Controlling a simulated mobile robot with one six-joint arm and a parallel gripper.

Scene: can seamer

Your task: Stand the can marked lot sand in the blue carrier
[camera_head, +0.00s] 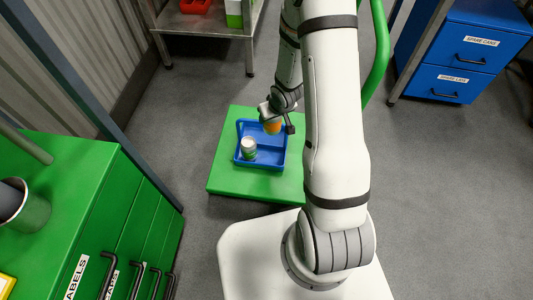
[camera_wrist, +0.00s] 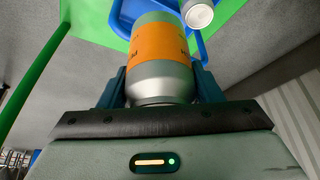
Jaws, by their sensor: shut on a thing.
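My gripper (camera_wrist: 162,86) is shut on a silver can with an orange band (camera_wrist: 160,50), one finger on each side. The band's lettering is only partly visible at its edges, so I cannot read the lot name. In the head view this orange-banded can (camera_head: 272,127) is over the far right part of the blue carrier (camera_head: 272,157); I cannot tell whether it touches the carrier floor. The carrier also shows in the wrist view (camera_wrist: 228,16), partly behind the held can. My arm hides part of the carrier's right side.
A second, pale-topped can (camera_head: 249,145) stands in the carrier's left part. The carrier rests on a green platform (camera_head: 228,180). A green drawer cabinet (camera_head: 80,190) is at left, a metal bench (camera_head: 200,22) behind, and blue drawers (camera_head: 465,50) at right.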

